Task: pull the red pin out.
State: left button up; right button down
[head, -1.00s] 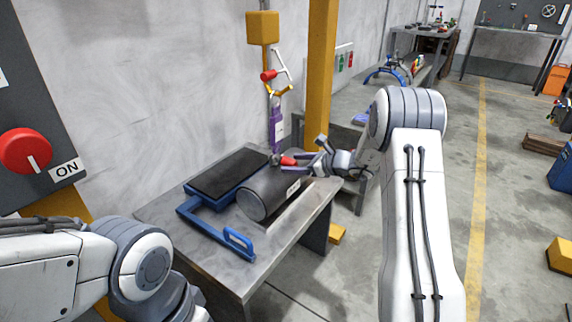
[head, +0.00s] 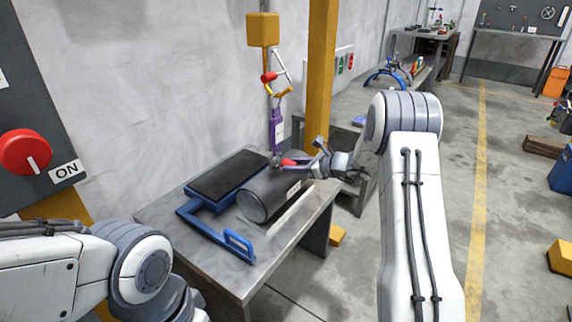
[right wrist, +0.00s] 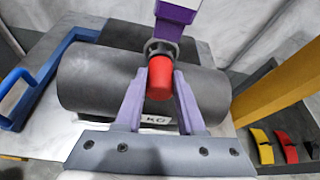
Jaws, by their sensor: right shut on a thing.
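In the head view the red pin (head: 289,162) shows just above the front barrel (head: 262,195). My right gripper (right wrist: 160,88) has its two purple fingers on either side of the pin and is shut on it. In the head view the right gripper (head: 294,165) reaches in from the right over the barrel. My left arm shows at the lower left, but its gripper is out of view.
The purple link hangs from a yellow block (head: 263,29). A yellow post (head: 320,80) stands close behind my right gripper.

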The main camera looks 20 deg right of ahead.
jog(key=shift+s+d, duration=0.35)
jog(key=shift+s, duration=0.1)
dwell(0.4)
jog(key=s+d, duration=0.6)
jog(key=s, duration=0.2)
jog(key=shift+s+d+f+b, duration=0.25)
jog(key=shift+d+b, duration=0.05)
dwell(1.2)
